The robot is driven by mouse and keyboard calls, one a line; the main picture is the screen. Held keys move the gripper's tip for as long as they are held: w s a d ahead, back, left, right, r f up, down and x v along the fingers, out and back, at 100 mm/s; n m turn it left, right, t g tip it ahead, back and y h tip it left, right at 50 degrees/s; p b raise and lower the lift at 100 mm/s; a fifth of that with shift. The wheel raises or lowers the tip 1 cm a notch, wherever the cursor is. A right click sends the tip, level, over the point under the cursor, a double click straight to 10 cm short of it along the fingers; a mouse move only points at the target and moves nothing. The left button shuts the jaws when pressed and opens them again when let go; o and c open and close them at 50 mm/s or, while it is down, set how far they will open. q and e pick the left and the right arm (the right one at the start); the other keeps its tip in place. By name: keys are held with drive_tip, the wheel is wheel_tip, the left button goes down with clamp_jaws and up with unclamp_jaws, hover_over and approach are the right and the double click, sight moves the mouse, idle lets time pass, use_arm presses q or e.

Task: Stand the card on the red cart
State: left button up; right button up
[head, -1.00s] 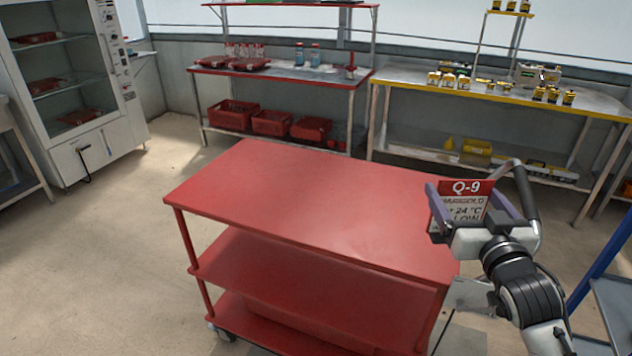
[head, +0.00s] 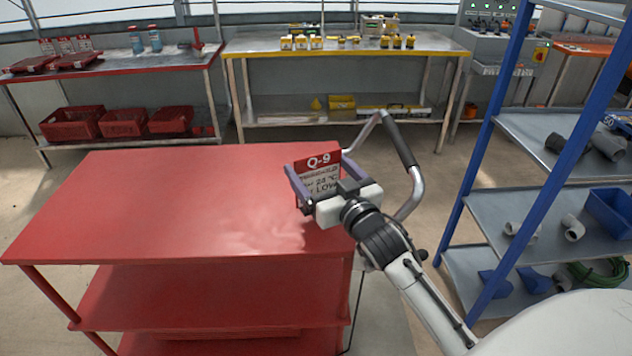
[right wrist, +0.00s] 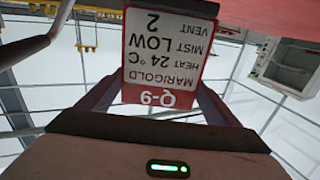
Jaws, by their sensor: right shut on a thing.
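The card (head: 318,174) is white with a red band reading "Q-9" and dark print including "24 °C" and "LOW". It stands upright between the fingers of my right gripper (head: 320,186), which is shut on it. The red cart (head: 160,205) fills the left and middle of the head view, its top bare. The card is at the cart top's right end; I cannot tell whether its lower edge touches. In the right wrist view the card (right wrist: 167,50) appears upside down, its far end by the red cart top (right wrist: 275,15). My left gripper is not in view.
The cart's push handle (head: 408,160) rises just right of my right gripper. A blue-framed shelf (head: 520,130) with pipe parts stands at the right. A red-edged bench (head: 120,70) and a yellow-edged bench (head: 340,45) stand behind. Most of the cart top is clear.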

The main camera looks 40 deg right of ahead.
sight(318, 181)
drive_tip(key=shift+f, duration=1.85)
drive_tip(key=o, duration=1.3)
drive_tip(key=shift+r, duration=0.15)
drive_tip(key=s+a+b, duration=0.1)
drive_tip(key=s+a, duration=0.1)
drive_tip(key=s, duration=1)
drive_tip(key=shift+w, duration=0.1)
